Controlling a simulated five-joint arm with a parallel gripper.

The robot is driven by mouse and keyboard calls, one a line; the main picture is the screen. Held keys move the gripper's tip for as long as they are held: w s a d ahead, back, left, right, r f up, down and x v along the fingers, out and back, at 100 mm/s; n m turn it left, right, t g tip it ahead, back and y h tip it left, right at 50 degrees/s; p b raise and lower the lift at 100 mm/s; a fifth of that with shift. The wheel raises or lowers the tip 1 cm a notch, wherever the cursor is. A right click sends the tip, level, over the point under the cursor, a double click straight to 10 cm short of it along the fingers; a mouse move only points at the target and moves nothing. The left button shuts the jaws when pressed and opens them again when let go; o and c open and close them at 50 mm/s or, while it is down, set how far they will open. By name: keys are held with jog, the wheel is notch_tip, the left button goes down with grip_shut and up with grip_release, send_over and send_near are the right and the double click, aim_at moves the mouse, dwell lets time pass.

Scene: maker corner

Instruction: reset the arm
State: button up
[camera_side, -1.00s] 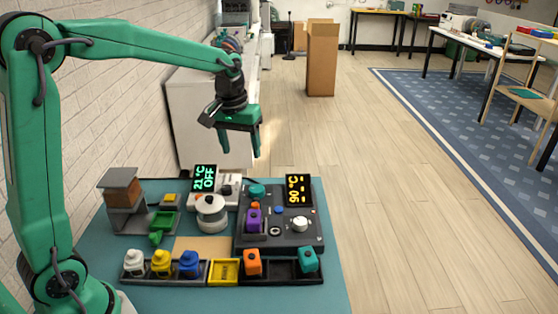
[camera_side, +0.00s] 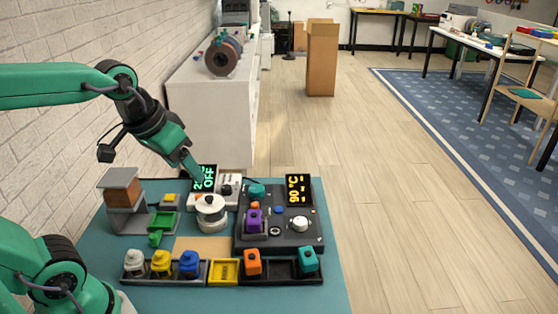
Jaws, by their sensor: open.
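My arm comes in from the left edge, bent at the elbow.
A black panel (camera_side: 280,242) carries a purple block (camera_side: 253,220) and a 90 °C display (camera_side: 299,190). A white round pot (camera_side: 211,213) stands beside it. A front tray (camera_side: 284,276) holds colored pieces. Open floor lies right.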

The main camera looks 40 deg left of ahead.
jog(key=shift+m+t, duration=0.4)
jog(key=shift+m, duration=0.1)
jog(key=shift+s+d+f, duration=0.1)
jog(key=shift+s+f, duration=0.15)
jog(key=shift+s, duration=0.45)
jog(key=shift+s+d+f, duration=0.1)
jog(key=shift+s+f, duration=0.15)
jog(key=shift+s, duration=0.45)
jog(key=shift+s+d+f, duration=0.1)
jog(key=shift+s+f, duration=0.15)
jog(key=shift+s, duration=0.45)
jog(key=shift+c, duration=1)
jog(key=shift+w+r, duration=0.1)
